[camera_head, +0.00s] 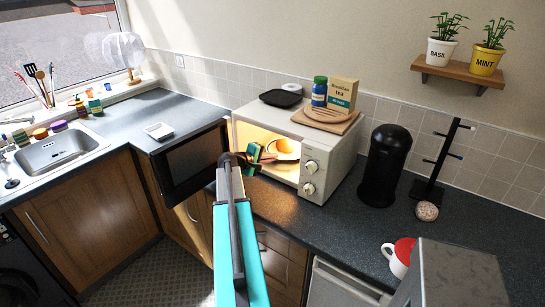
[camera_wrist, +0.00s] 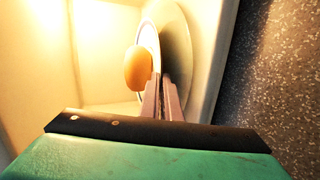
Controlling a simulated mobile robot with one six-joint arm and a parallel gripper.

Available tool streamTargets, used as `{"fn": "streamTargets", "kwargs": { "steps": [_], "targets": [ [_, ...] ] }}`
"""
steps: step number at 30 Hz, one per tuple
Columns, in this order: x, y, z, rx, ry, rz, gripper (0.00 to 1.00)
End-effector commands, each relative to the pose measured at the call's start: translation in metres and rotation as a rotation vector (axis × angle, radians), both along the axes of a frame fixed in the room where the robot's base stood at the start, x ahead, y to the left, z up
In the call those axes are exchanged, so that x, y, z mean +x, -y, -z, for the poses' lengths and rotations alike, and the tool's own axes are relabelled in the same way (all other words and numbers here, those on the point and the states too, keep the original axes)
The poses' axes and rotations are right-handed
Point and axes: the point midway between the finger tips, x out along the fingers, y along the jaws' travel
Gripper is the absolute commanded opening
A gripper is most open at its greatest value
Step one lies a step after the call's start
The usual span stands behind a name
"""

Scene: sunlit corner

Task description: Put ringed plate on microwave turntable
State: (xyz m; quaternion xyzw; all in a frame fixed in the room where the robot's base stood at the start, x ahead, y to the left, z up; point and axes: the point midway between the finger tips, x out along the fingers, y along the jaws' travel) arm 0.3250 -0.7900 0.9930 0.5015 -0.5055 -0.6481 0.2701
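The white microwave (camera_head: 318,155) stands on the counter with its door (camera_head: 190,163) swung open to the left and its inside lit. My gripper (camera_head: 259,156) reaches into its mouth from the front. In the wrist view my gripper (camera_wrist: 163,98) has its fingers close together on the near rim of the pale ringed plate (camera_wrist: 151,38). A rounded tan food item (camera_wrist: 137,68) sits on the plate. The plate also shows inside the microwave in the head view (camera_head: 285,147). The grey turntable disc (camera_wrist: 178,50) lies just under the plate; whether they touch is unclear.
A board (camera_head: 325,122) with a tea box (camera_head: 342,95) and a blue jar (camera_head: 319,91) is on the microwave, beside a black dish (camera_head: 281,98). A black canister (camera_head: 385,165) and mug stand (camera_head: 436,165) are to the right. The open door borders my arm's left.

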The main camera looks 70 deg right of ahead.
Motion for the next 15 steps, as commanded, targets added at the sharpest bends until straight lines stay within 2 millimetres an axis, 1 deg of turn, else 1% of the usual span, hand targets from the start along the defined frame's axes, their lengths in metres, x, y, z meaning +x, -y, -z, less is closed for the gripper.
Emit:
{"fn": "streamTargets", "kwargs": {
  "steps": [2,4,5,15],
  "targets": [
    [-0.0001,0.0003,0.0002,-0.002,-0.002,0.0,0.0],
    [-0.0002,0.0001,0.0012,0.0,0.0,0.0,0.1],
    [-0.0002,0.0,0.0011,0.0,0.0,0.0,0.11],
    [-0.0005,0.0001,0.0,0.0,0.0,0.001,0.11]
  ]
}}
